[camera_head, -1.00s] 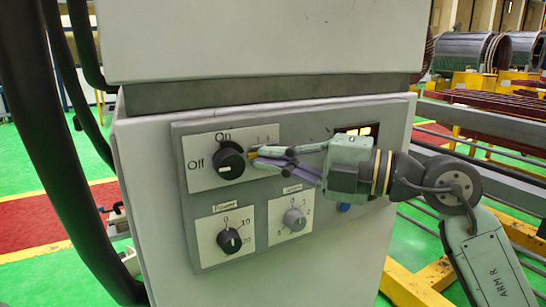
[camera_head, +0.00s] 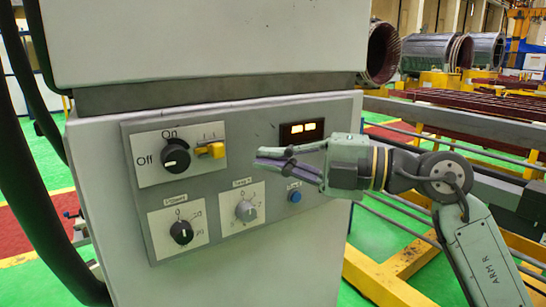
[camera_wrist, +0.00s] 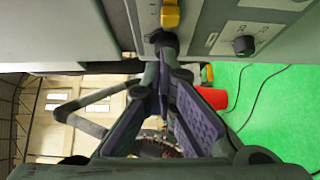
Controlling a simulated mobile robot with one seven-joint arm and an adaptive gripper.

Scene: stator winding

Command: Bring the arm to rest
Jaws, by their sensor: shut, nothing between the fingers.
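My gripper (camera_head: 262,160) is shut and empty in the head view. It is held level in front of the grey control panel (camera_head: 215,235), its fingertips pointing left. In the wrist view the fingers (camera_wrist: 165,65) meet near the top middle. A yellow switch (camera_head: 211,150) sits on the panel, left of the fingertips and apart from them in the head view. It also shows at the top of the wrist view (camera_wrist: 170,16). The black On/Off knob (camera_head: 175,156) is left of the switch.
Below are a black knob (camera_head: 182,232), a grey knob (camera_head: 246,210) and a blue button (camera_head: 295,196). A lit display (camera_head: 302,130) is above my gripper. Thick black cables (camera_head: 40,200) hang at the left. Yellow frames (camera_head: 400,265) and rails stand at the right.

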